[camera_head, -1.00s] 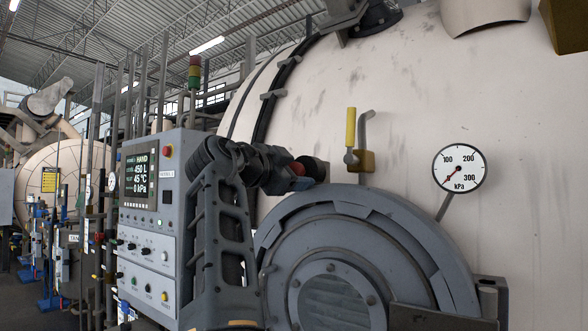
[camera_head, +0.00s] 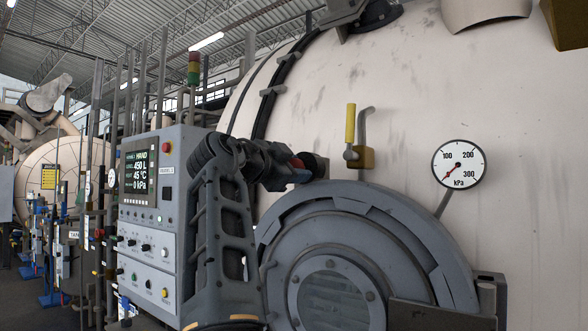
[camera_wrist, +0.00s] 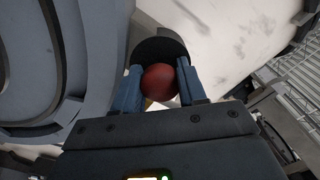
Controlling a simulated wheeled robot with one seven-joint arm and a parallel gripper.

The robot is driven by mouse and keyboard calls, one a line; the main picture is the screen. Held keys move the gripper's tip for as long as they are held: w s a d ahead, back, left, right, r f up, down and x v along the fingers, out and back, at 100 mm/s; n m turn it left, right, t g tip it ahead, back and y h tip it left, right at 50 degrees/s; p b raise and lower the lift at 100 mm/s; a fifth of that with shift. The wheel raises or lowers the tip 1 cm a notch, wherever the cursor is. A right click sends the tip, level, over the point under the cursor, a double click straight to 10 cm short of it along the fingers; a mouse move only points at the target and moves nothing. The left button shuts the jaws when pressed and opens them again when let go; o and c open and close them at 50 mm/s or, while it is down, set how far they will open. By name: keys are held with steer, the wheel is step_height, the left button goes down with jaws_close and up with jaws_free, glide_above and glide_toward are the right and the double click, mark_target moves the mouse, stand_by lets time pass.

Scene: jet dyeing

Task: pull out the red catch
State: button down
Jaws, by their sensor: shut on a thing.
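The red catch (camera_wrist: 160,82) is a round red knob in front of a dark round collar in the wrist view. My gripper (camera_wrist: 158,88) is shut on it, with one blue-grey finger on each side. In the head view a small part of the red knob (camera_head: 297,162) shows at my gripper (camera_head: 303,171), with the dark collar (camera_head: 318,166) just behind it. The catch sits at the upper edge of the round grey door (camera_head: 345,212) of the white vessel. My arm hides part of the door's left side.
A control panel (camera_head: 150,258) stands left of my arm, its screen reading 0 kPa. A yellow-handled valve (camera_head: 350,124) stands up just right of the catch. A pressure gauge (camera_head: 459,164) is on the vessel (camera_head: 400,90) farther right.

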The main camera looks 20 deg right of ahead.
steer(key=shift+b+v, duration=0.65)
steer(key=shift+v, duration=0.7)
steer(key=shift+a+f, duration=0.1)
steer(key=shift+f, duration=0.05)
steer(key=c, duration=0.9)
jaws_free()
steer(key=shift+a, duration=0.1)
steer(key=shift+o, duration=1.4)
steer(key=b+v, duration=0.2)
steer(key=v, duration=0.5)
steer(key=shift+s+a, duration=0.25)
steer(key=shift+a, duration=0.05)
